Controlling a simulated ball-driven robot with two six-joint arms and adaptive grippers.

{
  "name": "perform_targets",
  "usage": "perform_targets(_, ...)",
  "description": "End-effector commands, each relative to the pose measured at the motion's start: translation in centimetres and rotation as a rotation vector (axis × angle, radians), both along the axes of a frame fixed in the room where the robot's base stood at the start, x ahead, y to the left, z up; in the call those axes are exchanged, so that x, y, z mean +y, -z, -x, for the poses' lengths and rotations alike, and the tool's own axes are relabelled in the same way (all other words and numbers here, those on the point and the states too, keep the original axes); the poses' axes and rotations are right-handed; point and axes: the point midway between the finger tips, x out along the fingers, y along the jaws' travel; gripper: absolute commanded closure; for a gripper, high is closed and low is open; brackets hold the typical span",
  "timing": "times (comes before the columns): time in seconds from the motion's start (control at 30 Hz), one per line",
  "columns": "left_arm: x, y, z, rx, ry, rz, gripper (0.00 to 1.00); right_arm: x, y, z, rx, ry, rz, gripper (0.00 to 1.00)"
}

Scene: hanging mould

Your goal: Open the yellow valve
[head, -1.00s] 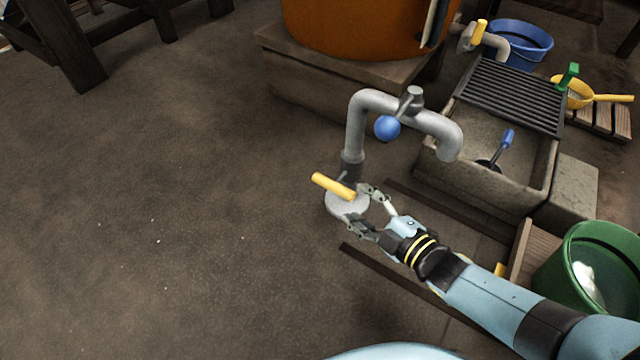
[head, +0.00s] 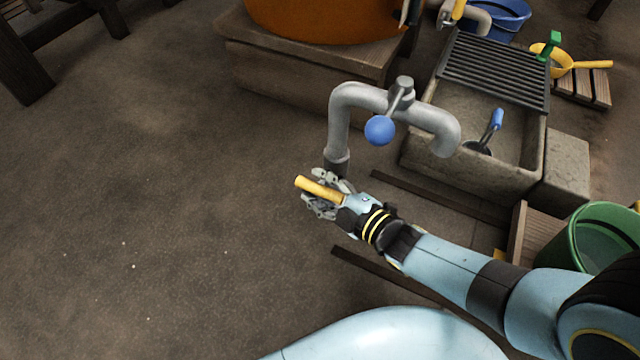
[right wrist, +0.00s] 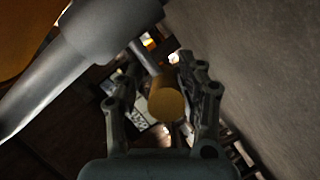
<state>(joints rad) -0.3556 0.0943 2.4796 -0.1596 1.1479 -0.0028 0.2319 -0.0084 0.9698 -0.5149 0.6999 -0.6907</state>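The yellow valve handle (head: 316,187) is a short yellow bar at the lower end of a grey bent pipe (head: 341,118). My right gripper (head: 325,192) is at this handle. In the right wrist view the handle's round end (right wrist: 167,100) lies between the two fingers (right wrist: 165,98) of my right gripper. The fingers stand apart, with a gap on each side of the handle, so the gripper is open around it. The valve's body is mostly hidden behind the gripper. My left gripper is not in view.
A blue ball-ended lever (head: 380,130) sits on the same pipe above my right gripper. A stone sink (head: 432,145) with a grille is to the right. A green bucket (head: 600,238) stands at far right. Another yellow handle (head: 459,9) shows at the back.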

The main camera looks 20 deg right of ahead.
Motion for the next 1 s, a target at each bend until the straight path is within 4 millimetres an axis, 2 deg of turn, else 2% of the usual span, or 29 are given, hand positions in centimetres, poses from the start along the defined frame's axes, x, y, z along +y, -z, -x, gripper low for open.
perform_targets(0.03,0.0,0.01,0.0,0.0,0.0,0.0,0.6,-0.01,0.0,0.01,0.0,0.0,0.0,0.7)
perform_targets(0.27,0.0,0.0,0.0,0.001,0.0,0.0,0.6,-0.06,-0.07,-0.07,-0.002,0.001,0.0,1.0)
perform_targets(0.47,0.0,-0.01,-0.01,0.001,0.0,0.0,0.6,-0.07,-0.05,-0.16,-0.011,-0.001,-0.007,1.0)
perform_targets(1.0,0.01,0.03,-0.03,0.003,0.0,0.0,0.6,-0.1,0.09,-0.29,-0.182,-0.002,-0.14,1.0)
